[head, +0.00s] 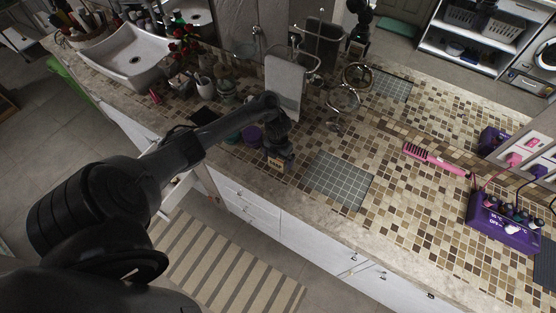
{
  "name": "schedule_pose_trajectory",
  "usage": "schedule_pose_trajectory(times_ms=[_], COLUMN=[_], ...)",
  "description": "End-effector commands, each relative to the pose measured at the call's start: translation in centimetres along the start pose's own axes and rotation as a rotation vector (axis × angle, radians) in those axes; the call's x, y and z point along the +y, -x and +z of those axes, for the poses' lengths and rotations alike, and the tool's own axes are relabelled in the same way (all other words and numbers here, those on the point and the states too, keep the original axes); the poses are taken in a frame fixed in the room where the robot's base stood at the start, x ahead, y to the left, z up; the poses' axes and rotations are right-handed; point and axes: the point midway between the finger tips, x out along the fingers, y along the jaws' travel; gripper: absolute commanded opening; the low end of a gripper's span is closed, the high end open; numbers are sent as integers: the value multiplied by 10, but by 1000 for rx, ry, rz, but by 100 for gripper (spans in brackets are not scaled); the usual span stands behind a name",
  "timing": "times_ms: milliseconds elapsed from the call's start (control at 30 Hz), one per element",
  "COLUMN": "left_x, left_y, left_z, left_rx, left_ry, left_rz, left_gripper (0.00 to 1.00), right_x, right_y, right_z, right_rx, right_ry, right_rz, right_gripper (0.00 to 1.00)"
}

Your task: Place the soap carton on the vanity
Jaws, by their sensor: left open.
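My left gripper (279,152) points down over the mosaic-tiled vanity top (410,200), near its front edge. Its jaws are open. A small tan and dark carton (277,163), which looks like the soap carton, shows right at the fingertips. The gripper hides part of it, and I cannot tell whether it touches the fingers. A grey gridded mat (338,180) lies on the vanity just right of the carton. My right gripper is not in view.
A towel stand (285,85) and wire rings (343,98) stand behind the gripper. A pink brush (436,159) and purple box (503,222) lie right. The mirror behind repeats the scene.

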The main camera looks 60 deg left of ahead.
Motion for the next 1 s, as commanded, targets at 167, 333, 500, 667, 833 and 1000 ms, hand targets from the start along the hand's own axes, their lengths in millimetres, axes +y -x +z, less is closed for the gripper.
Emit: schedule_pose_trajectory(times_ms=[167, 333, 500, 667, 833, 1000], left_x=[2, 1, 0, 0, 0, 0], left_y=[42, 67, 81, 86, 86, 86], left_z=[2, 1, 1, 0, 0, 0], left_rx=[-4, -2, -1, 0, 1, 1], left_ry=[-3, -2, -2, 0, 0, 0], left_rz=[4, 3, 1, 1, 0, 0], left_gripper=[100, 100, 100, 100, 100, 100], right_x=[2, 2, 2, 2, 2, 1], right_y=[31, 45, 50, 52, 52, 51], right_z=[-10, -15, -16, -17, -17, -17], right_rx=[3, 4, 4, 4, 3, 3], right_ry=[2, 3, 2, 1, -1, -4], right_rz=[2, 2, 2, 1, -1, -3], right_gripper=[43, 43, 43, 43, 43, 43])
